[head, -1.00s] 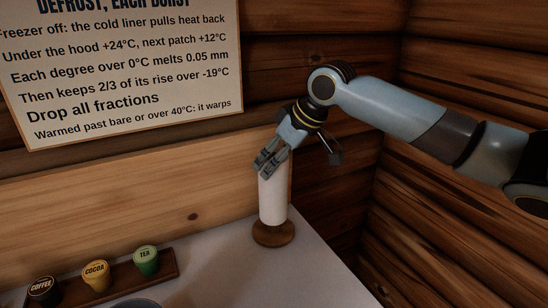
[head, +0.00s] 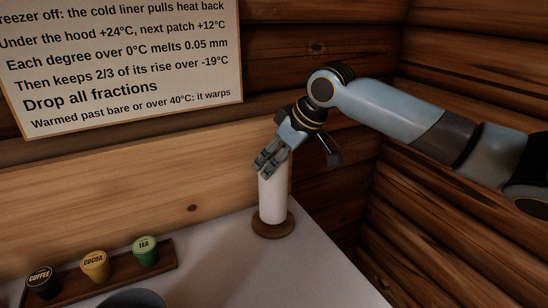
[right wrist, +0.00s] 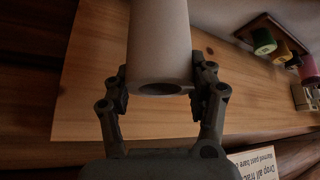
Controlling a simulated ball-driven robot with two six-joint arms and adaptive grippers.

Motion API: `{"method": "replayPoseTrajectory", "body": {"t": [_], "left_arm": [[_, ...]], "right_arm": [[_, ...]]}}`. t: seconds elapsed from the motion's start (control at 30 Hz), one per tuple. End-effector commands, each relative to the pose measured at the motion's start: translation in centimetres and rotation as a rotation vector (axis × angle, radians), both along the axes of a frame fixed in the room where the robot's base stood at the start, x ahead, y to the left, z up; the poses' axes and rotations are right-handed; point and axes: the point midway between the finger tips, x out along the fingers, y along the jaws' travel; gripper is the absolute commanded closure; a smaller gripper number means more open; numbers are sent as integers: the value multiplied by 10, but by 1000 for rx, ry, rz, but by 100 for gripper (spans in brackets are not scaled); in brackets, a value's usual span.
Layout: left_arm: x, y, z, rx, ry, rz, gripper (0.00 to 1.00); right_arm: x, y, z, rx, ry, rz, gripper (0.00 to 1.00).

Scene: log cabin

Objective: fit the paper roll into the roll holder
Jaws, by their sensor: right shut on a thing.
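The white paper roll (head: 273,199) is upright in the head view, its lower end at the round wooden base of the roll holder (head: 273,231). My right gripper (head: 268,165) is shut on the roll near its top. In the right wrist view, the roll (right wrist: 159,40) is between both fingers (right wrist: 159,82), and the dark hole in its near end shows. No holder post is visible there. The head view does not show clearly whether the roll touches the base or a post is inside it. My left gripper is not in view.
A wooden rack (head: 117,277) with coffee, cocoa and tea containers stands on the pale counter (head: 215,260) at left. A dark bowl (head: 135,299) is at the bottom edge. Log walls (head: 450,210) close off the back and right. The counter edge runs right of the holder.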

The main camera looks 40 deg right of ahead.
Motion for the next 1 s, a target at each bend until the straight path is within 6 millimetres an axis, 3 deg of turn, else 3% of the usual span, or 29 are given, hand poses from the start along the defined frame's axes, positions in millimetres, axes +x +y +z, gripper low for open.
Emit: {"method": "replayPoseTrajectory", "body": {"t": [0.63, 0.67, 0.87, 1.0], "left_arm": [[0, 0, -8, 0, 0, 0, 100], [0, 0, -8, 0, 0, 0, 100], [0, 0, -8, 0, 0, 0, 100], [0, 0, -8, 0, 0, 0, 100]], "right_arm": [[0, 0, -16, -1, -1, 0, 97], [0, 0, -16, -1, -1, 0, 41], [0, 0, -16, -1, -1, 0, 16], [0, 0, -16, -1, 0, 0, 16]]}}
